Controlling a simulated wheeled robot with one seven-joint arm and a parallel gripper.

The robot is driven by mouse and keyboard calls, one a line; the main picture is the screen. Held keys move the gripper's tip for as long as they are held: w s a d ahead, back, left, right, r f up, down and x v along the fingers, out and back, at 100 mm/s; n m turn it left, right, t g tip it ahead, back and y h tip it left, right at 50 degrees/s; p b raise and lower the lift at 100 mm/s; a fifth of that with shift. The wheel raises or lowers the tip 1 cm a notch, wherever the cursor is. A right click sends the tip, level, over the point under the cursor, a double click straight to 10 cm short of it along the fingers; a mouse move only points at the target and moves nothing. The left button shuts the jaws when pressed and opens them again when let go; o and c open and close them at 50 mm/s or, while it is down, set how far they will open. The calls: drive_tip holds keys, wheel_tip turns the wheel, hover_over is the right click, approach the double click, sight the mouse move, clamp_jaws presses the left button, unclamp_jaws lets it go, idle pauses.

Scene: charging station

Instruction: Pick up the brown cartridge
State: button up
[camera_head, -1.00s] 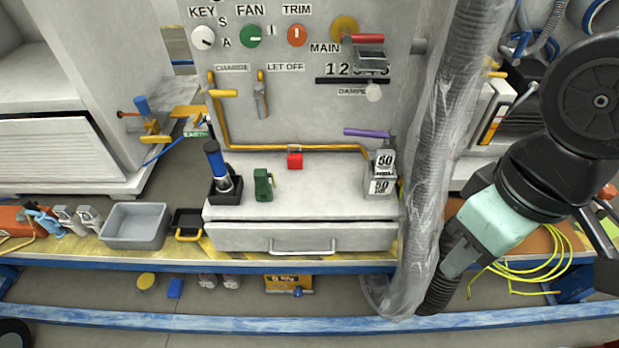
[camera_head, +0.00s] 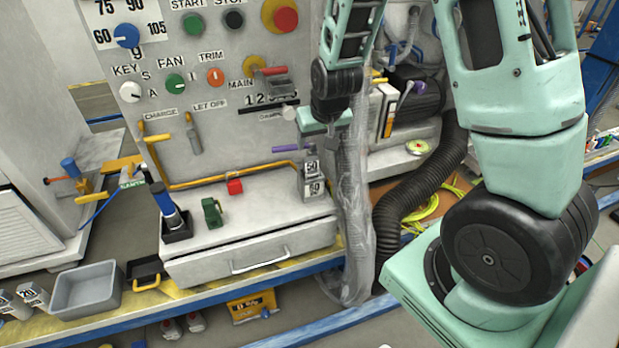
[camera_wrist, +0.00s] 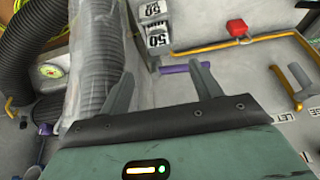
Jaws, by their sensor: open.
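I cannot make out a brown cartridge for certain in either view. My gripper (camera_head: 328,128) is in front of the grey control panel, above the small weights, with its fingers partly lost against the hose behind. In the wrist view my gripper (camera_wrist: 163,78) is open, its two fingers spread apart and nothing held between them. The purple lever (camera_wrist: 186,69) and the stacked weights marked 50 (camera_wrist: 156,35) show beyond the fingers.
A grey corrugated hose in clear plastic (camera_head: 355,215) hangs by the panel. A drawer unit (camera_head: 250,255) carries a blue-handled tool (camera_head: 166,205) and a green block (camera_head: 212,212). A grey bin (camera_head: 87,290) and black tray (camera_head: 146,272) stand left. A black hose (camera_head: 400,200) lies right.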

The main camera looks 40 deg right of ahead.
sight(312, 160)
drive_tip(key=p+x, duration=0.2)
drive_tip(key=x, duration=1)
drive_tip(key=shift+w+d+f, duration=0.1)
drive_tip(key=shift+f, duration=0.25)
drive_tip(key=c, duration=1.4)
